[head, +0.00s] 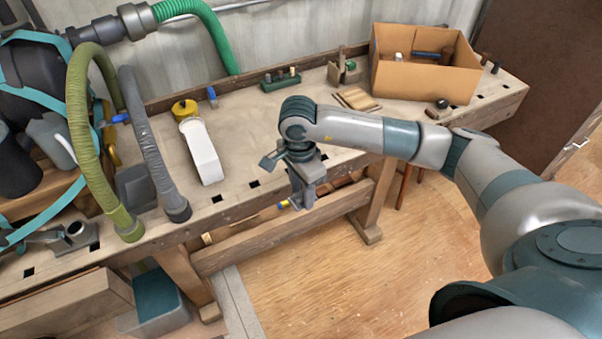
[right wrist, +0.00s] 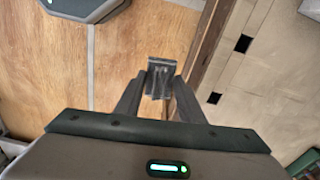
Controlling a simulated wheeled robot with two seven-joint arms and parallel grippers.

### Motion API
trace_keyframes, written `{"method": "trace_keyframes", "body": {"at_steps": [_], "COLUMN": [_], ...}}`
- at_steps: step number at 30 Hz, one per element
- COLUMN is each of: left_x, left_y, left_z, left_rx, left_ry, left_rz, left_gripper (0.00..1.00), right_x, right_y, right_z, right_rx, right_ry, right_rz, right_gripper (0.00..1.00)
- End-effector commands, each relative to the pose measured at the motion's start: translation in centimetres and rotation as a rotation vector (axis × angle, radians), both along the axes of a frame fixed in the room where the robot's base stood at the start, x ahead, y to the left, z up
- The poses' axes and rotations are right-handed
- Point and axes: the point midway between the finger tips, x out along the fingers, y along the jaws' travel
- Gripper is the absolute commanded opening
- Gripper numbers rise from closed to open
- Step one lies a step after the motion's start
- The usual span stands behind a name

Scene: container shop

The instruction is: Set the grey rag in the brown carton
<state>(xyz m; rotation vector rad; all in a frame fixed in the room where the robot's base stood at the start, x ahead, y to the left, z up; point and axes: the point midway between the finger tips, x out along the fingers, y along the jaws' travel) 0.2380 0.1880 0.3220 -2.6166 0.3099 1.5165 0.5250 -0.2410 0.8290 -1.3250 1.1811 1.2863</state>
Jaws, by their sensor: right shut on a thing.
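The grey rag (right wrist: 161,68) shows in the right wrist view as a small grey folded piece between the fingertips. My right gripper (right wrist: 159,88) is shut on it. The rag is hard to tell from the grey fingers there. The brown carton (head: 422,82) stands open-topped on the bench at the back right, well apart from the gripper. My left gripper is not in view.
The carton holds a dark blue-handled thing (head: 432,55) and a small pale thing. On the wooden workbench (head: 245,115) are a white bottle-like thing (head: 202,150), a green block (head: 281,82) and wooden pieces (head: 357,99). Hoses (head: 145,135) arch over the left end. The middle is mostly clear.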

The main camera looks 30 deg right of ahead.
Motion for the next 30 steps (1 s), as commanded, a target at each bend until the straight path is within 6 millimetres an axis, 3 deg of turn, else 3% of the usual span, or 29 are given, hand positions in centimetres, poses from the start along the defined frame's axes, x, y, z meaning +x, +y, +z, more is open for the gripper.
{"method": "trace_keyframes", "body": {"at_steps": [12,18,24,30], "left_x": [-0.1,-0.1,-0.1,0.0], "left_y": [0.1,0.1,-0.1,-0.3], "left_z": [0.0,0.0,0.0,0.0], "left_rx": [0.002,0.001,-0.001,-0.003], "left_ry": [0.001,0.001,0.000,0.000], "left_rz": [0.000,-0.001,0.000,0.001], "left_gripper": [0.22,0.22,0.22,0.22], "right_x": [-6.7,-9.3,-10.6,-10.9], "right_y": [2.4,3.2,3.6,3.7], "right_z": [-2.0,-2.4,-2.5,-2.5], "right_rx": [0.018,0.028,0.033,0.035], "right_ry": [0.025,0.028,0.026,0.026], "right_rz": [0.885,1.231,1.414,1.451], "right_gripper": [0.11,0.11,0.11,0.11]}}
